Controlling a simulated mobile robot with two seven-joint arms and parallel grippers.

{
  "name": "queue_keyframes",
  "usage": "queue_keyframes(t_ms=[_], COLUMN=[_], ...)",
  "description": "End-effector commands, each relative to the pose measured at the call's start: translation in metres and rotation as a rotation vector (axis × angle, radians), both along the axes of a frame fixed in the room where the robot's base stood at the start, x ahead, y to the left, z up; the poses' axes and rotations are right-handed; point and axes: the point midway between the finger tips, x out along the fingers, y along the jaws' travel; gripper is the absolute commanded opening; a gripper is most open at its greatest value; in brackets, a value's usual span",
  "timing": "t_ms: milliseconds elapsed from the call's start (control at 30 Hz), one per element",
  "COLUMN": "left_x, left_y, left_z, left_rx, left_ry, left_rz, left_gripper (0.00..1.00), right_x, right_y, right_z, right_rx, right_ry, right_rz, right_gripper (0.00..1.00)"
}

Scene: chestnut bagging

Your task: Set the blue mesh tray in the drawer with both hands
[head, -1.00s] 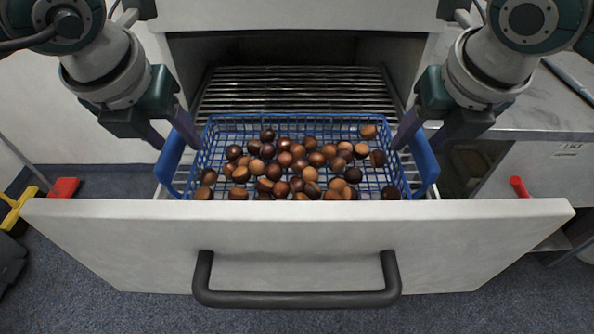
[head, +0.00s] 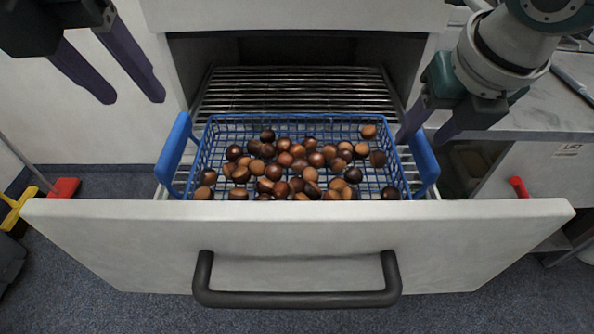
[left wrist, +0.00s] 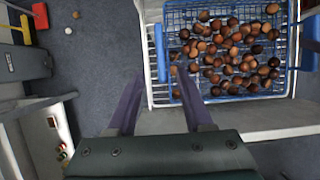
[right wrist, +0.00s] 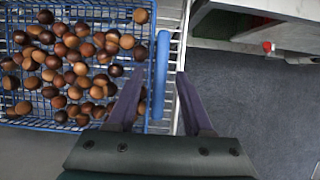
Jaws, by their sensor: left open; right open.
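The blue mesh tray (head: 225,130) sits in the open drawer (head: 130,225) on its wire rack, with many brown chestnuts (head: 285,160) in it. Its left handle (head: 172,152) and right handle (head: 424,160) stand up at the sides. My left gripper (head: 135,98) is open and empty, up and to the left of the left handle. My right gripper (head: 425,132) is open near the right handle; in the right wrist view its fingers (right wrist: 158,95) are spread on either side of that handle's near end. I cannot tell whether they touch it.
The drawer has a dark handle (head: 297,298) on its white front. A grey counter (head: 535,115) stands at the right. A red dustpan-like item (head: 64,188) and a yellow item (head: 18,208) are on the floor at left. The rack behind the tray is bare.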

Motion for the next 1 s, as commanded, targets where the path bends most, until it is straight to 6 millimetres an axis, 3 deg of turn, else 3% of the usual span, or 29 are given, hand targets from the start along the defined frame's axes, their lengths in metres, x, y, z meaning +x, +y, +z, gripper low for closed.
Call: queue_keyframes(t_ms=[300, 500, 1000], left_x=[0.000, 0.000, 0.000], left_y=[0.000, 0.000, 0.000], left_z=[0.000, -0.001, -0.001], left_rx=[0.000, 0.000, -0.001], left_ry=[0.000, 0.000, 0.000], left_rz=[0.000, 0.000, 0.000], left_gripper=[0.51, 0.51, 0.51], right_x=[-0.025, -0.036, -0.039], right_y=[0.000, 0.000, 0.000], right_z=[0.063, 0.088, 0.093], right_rx=[-0.001, -0.001, -0.001], right_ry=[-0.006, -0.004, 0.000], right_rz=[0.002, 0.001, 0.000], right_gripper=[0.51, 0.51, 0.51])
